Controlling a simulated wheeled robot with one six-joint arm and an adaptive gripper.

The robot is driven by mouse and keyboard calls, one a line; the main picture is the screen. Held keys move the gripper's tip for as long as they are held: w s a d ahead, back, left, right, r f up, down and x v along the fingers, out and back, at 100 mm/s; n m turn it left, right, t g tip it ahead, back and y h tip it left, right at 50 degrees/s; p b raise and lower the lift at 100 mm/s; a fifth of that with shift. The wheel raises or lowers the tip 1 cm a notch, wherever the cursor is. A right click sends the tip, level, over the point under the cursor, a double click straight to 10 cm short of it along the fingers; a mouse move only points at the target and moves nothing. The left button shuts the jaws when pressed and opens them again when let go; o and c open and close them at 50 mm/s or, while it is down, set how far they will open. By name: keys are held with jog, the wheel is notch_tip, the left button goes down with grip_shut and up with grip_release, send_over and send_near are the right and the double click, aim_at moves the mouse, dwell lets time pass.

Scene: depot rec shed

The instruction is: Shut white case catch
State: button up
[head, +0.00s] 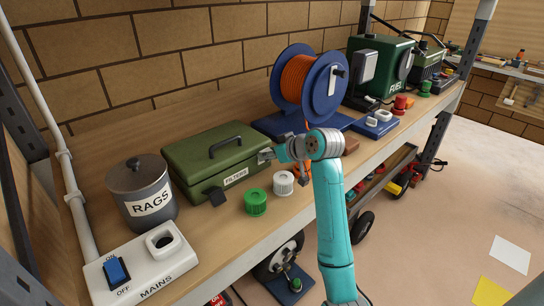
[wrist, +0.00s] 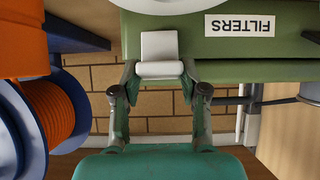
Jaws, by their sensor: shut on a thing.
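The green case (head: 215,160) labelled FILTERS sits on the bench, its lid looking down. The white catch (head: 265,153) is on its front near the right end. In the wrist view, which is upside down, the catch (wrist: 160,46) shows as a pale plate with a thicker pale flap at its end. My gripper (head: 281,153) is at the catch, in front of the case. In the wrist view my gripper (wrist: 158,76) has its fingertips on either side of the flap, shut on it. A second, dark catch (head: 217,197) is at the case's left front. Whether the white catch is latched is unclear.
A green cap (head: 255,202) and a white cap (head: 283,183) stand before the case. A RAGS tin (head: 142,190) and MAINS switch box (head: 140,268) are at the left. A blue reel with orange cord (head: 297,80) stands behind my gripper. The bench's front edge is close.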

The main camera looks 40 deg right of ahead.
jog(key=shift+w+r+g, duration=0.3)
jog(key=shift+w+g, duration=0.25)
jog(key=shift+g, duration=0.65)
jog(key=o, duration=1.1)
jog(key=shift+o, duration=0.2)
jog(key=shift+r, duration=0.1)
jog(key=v, duration=0.7)
jog(key=shift+s, duration=0.2)
jog(key=shift+r, duration=0.1)
